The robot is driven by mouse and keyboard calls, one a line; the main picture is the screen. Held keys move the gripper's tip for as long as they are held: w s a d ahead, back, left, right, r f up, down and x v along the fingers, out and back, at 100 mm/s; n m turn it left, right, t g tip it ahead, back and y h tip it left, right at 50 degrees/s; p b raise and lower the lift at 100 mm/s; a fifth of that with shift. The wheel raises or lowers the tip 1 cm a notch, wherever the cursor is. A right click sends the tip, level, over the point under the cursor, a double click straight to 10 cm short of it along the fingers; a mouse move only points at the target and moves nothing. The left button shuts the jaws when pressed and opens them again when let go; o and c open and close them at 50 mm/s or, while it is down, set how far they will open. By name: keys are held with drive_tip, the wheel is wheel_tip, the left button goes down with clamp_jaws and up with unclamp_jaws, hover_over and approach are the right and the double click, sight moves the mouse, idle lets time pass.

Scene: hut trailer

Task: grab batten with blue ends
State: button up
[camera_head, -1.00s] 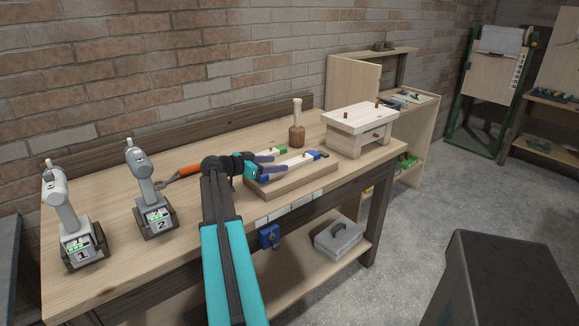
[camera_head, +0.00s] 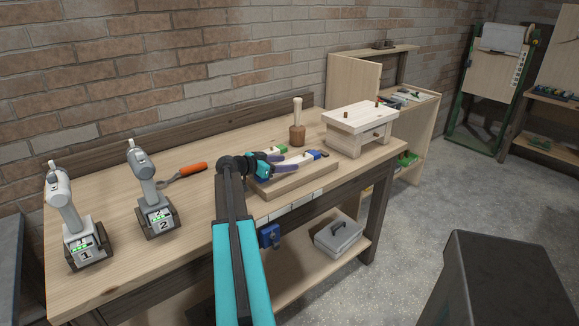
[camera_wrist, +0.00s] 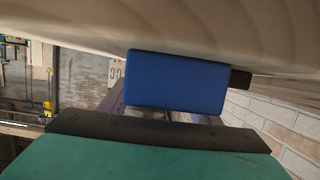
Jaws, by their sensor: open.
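The batten with blue ends lies on a raised wooden board (camera_head: 310,178) on the workbench. Its far blue end (camera_head: 313,154) shows in the head view; its near end is hidden there behind my gripper. A blue block end (camera_wrist: 175,82) stands large and close in the middle of the wrist view. My gripper (camera_head: 291,161) is open, low over the board, with its purple fingers pointing right along the batten. A batten with a green end (camera_head: 281,149) lies just behind. I cannot tell whether the fingers touch the blue-ended batten.
A wooden mallet (camera_head: 297,135) stands behind the board, and a small white wooden box (camera_head: 360,122) stands to its right. An orange-handled tool (camera_head: 192,168) and two drills in docks, 1 (camera_head: 75,225) and 2 (camera_head: 150,190), are at left. The bench between is clear.

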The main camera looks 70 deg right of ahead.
drive_tip(key=c, duration=1.2)
drive_tip(key=shift+r, duration=0.1)
drive_tip(key=shift+r+b, duration=0.65)
drive_tip(key=shift+r, duration=1)
drive_tip(key=s+a+b, duration=0.1)
drive_tip(key=s+a, duration=0.1)
drive_tip(key=s, duration=0.2)
drive_tip(key=s+a+r+b, duration=0.1)
drive_tip(key=s+a, duration=0.2)
drive_tip(key=s, duration=0.2)
drive_tip(key=s+a+b, duration=0.1)
drive_tip(key=s+a, duration=0.2)
drive_tip(key=s, duration=0.2)
drive_tip(key=shift+r, duration=0.25)
drive_tip(key=shift+d, duration=0.1)
